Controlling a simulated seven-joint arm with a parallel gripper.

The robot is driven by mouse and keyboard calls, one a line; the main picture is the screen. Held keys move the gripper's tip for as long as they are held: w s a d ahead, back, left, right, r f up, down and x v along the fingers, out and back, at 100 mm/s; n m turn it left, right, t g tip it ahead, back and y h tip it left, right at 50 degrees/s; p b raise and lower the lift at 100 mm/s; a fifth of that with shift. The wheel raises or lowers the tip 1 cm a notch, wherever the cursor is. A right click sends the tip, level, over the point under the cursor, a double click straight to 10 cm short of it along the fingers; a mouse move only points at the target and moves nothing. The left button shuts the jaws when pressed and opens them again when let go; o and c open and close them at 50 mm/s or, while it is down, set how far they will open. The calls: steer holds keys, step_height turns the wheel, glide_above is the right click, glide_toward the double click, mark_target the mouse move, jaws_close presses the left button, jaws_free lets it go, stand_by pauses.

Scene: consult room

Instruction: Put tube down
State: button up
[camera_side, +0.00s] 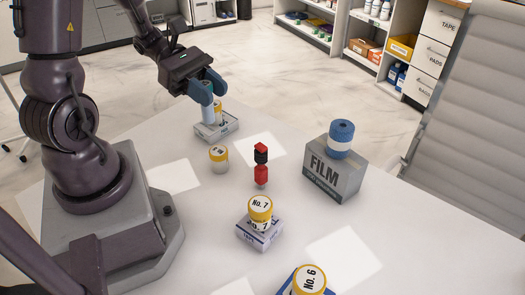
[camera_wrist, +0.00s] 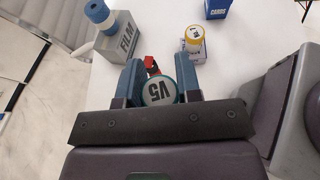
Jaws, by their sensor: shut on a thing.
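My gripper (camera_side: 211,95) is shut on a tube (camera_side: 217,110) in the side view. The wrist view shows the tube's round end (camera_wrist: 159,91), marked V5 with a teal rim, between the two blue fingers (camera_wrist: 159,76). The tube is roughly upright over a small pale box (camera_side: 216,128) on the table. Its lower end is at the box top; I cannot tell whether it touches. The fingers hide part of the tube.
A yellow-lidded jar (camera_side: 219,154) and a red-and-black object (camera_side: 261,166) stand nearby. A FILM box (camera_side: 333,172) carries a blue roll (camera_side: 341,138). The No. 7 jar (camera_side: 260,210) sits on a box, and the No. 6 jar (camera_side: 309,280) is at the front. White table (camera_side: 215,225) is bare between them.

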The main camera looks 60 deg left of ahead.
steer(key=shift+n+t+y, duration=0.4)
steer(key=shift+n+t, duration=0.1)
steer(key=shift+n, duration=0.1)
steer(key=shift+w+a+f, duration=0.7)
steer(key=shift+w+f, duration=1.8)
steer(key=shift+f, duration=0.4)
steer(key=shift+w+a+f, duration=0.75)
steer(key=shift+w+f, duration=1.7)
steer(key=shift+f, duration=0.45)
steer(key=shift+w+a+f, duration=0.7)
steer(key=shift+w+f, duration=1.8)
steer(key=shift+f, duration=0.4)
steer(key=o, duration=0.9)
steer(key=shift+f, duration=0.1)
